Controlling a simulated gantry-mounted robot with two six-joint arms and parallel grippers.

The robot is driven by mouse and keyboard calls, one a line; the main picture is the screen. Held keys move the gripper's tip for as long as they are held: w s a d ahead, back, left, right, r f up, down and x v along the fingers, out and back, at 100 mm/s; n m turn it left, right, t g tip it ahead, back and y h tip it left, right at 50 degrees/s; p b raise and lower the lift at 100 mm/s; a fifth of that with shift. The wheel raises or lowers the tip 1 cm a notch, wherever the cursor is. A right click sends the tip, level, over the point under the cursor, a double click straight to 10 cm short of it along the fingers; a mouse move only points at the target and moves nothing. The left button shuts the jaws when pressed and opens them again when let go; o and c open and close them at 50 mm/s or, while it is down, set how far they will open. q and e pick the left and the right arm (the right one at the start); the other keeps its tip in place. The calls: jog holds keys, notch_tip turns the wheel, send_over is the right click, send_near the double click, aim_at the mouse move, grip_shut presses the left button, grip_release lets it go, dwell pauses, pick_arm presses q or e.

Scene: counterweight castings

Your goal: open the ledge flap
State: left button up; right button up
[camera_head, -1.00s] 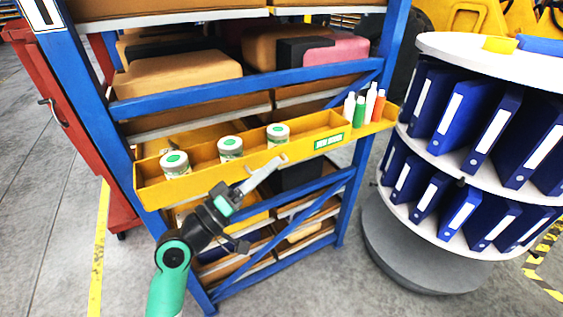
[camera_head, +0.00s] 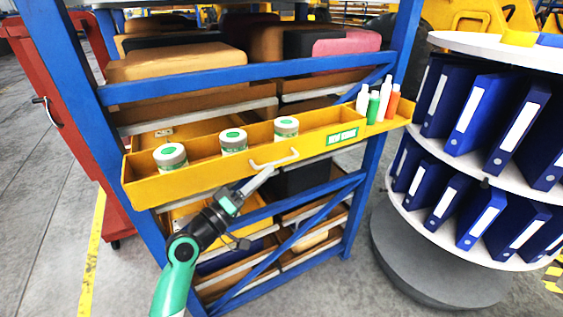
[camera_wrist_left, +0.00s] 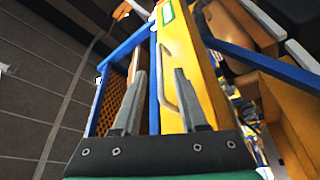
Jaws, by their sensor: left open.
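The ledge flap is the yellow front panel (camera_head: 215,173) of a long yellow ledge on the blue rack, and it stands upright. Its pale bar handle (camera_head: 274,161) sits right of the panel's middle. My left gripper (camera_head: 267,173) is open and empty, just below and in front of the handle, seemingly not touching it. In the left wrist view the handle (camera_wrist_left: 168,80) shows between and beyond the two open fingers (camera_wrist_left: 160,85), beside the yellow panel (camera_wrist_left: 190,75). A green label (camera_head: 342,135) is on the panel. My right gripper is not in view.
Several white jars with green lids (camera_head: 233,139) stand in the ledge, and small bottles (camera_head: 373,106) at its right end. A round shelf with blue binders (camera_head: 470,115) is at right. A red cabinet (camera_head: 75,130) is at left. Grey floor is free in front.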

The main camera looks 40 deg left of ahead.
aim_at(282, 160)
pick_arm(q)
jog(key=x, duration=0.7)
jog(key=shift+b, duration=0.4)
grip_shut()
dwell(0.8)
